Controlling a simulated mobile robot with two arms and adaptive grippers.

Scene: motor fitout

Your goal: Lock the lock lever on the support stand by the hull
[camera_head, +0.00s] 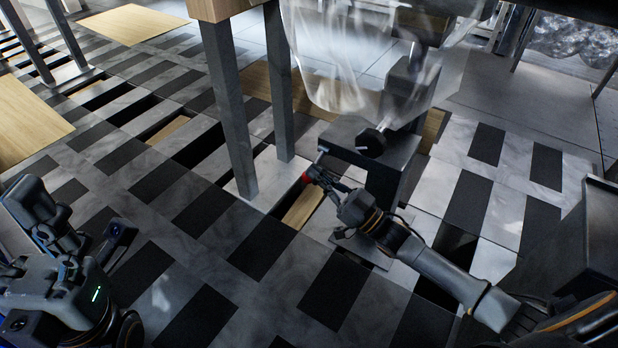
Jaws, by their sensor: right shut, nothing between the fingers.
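The dark grey support stand (397,150) stands right of centre, with a round black knob on its near side. The lock lever (306,178) shows as a red knob at the stand's left side, with a small metal piece above it. My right gripper (326,183) reaches in from the lower right. It is shut and empty, its tip right beside the red knob; I cannot tell whether they touch. My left gripper (85,240) is at the left edge, far from the stand, and its finger opening is unclear. The hull is not clearly identifiable.
A clear, shiny sheet-like shape (350,65) hangs over the stand. Grey legs (231,120) of a wooden-topped piece stand to its left. Wooden panels (133,23) lie on the tiled floor, which has dark gaps. A dark box (570,235) is at the right.

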